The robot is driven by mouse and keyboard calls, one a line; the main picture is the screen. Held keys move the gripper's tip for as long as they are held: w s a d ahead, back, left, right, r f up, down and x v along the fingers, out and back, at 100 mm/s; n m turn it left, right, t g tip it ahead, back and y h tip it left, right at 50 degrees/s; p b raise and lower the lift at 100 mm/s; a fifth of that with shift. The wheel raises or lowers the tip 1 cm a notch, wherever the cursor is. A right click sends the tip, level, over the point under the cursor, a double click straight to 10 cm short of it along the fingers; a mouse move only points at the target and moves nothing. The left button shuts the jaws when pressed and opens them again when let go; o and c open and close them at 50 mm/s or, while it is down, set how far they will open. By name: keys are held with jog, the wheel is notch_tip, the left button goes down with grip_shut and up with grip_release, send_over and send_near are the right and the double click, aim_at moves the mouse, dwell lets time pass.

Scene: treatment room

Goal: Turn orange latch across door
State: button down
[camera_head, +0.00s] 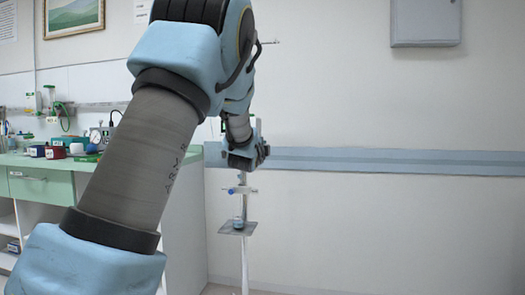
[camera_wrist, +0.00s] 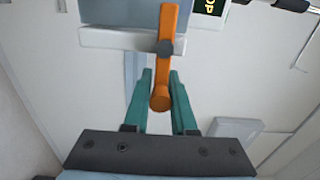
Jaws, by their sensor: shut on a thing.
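The orange latch (camera_wrist: 168,75) is a bar with a round knob at its near end, seen in the wrist view. It runs up and down in the picture across a whitish strip (camera_wrist: 110,38), with a dark round pivot on it. My gripper (camera_wrist: 161,78) has its two green fingers on either side of the knob end and is shut on the latch. In the head view my gripper (camera_head: 249,155) is small and far off, and the latch cannot be made out there. Which part is the door is unclear.
In the head view, a thin stand carries a small platform (camera_head: 238,228). A green counter (camera_head: 40,160) with several small items is at left. A blue wall rail (camera_head: 400,161) runs behind.

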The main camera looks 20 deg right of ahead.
jog(key=shift+f, duration=0.15)
dwell(0.4)
jog(key=c, duration=0.8)
grip_release()
jog(key=shift+o, duration=0.2)
jog(key=v, duration=1)
jog(key=shift+s+a, duration=0.15)
jog(key=shift+s, duration=0.25)
